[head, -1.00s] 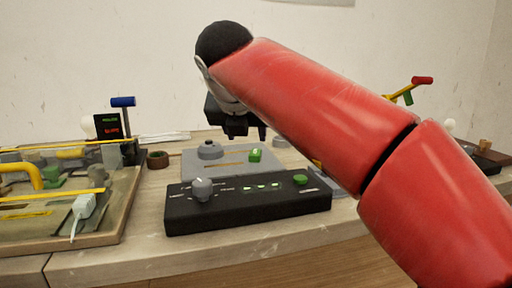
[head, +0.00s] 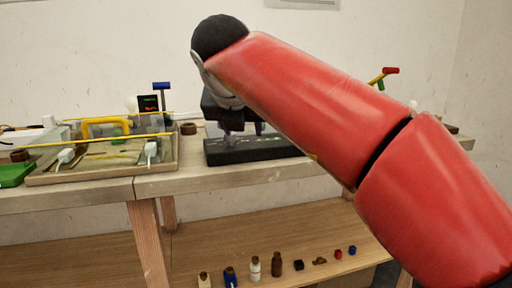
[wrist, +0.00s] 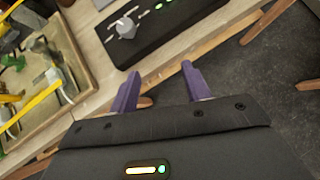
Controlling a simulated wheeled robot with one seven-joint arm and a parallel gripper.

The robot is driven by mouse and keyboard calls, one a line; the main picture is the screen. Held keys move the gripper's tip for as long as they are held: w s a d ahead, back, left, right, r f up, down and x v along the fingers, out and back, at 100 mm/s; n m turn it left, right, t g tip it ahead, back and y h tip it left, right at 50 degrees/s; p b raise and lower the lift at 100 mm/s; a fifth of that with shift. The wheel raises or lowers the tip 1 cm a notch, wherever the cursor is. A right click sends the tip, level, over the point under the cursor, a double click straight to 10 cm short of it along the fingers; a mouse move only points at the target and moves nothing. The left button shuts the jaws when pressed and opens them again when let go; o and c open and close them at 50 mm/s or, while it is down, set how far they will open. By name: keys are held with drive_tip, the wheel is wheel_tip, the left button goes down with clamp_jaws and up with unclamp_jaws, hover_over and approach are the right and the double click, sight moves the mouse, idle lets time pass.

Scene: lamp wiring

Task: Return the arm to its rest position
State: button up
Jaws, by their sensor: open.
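My gripper (head: 243,128) hangs from my red arm in the head view, in front of the black control box on the workbench. In the wrist view its two purple fingers (wrist: 158,88) are spread apart with nothing between them. The black control box (wrist: 155,22) with its grey knob lies beyond the fingertips, apart from them. In the head view the gripper hides part of the box (head: 255,153).
A wooden tray (head: 100,176) with yellow bars and white plugs sits on the bench (head: 190,178) at left. A lower shelf (head: 220,245) holds small bottles and blocks. A blue-topped post (head: 162,87) stands behind the tray. Floor shows beyond the bench edge in the wrist view.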

wheel_tip(320, 180, up, 6)
drive_tip(key=w+n+t+h, duration=0.2)
drive_tip(key=n+t, duration=0.7)
drive_tip(key=n, duration=0.2)
drive_tip(key=s+d+f+n+g+y, duration=0.1)
drive_tip(key=s+d+f+n+g, duration=0.3)
drive_tip(key=f, duration=0.7)
drive_tip(key=s+d+f+n+g+y, duration=0.1)
drive_tip(key=s+d+f+n+g, duration=0.3)
drive_tip(key=s+d+f+n, duration=0.4)
drive_tip(key=s+d+f+n+g+y, duration=0.1)
drive_tip(key=s+d+f+n+g, duration=0.3)
drive_tip(key=s+f+n, duration=1)
drive_tip(key=shift+s+d+f, duration=0.15)
drive_tip(key=shift+d+f, duration=0.5)
drive_tip(key=shift+d, duration=0.35)
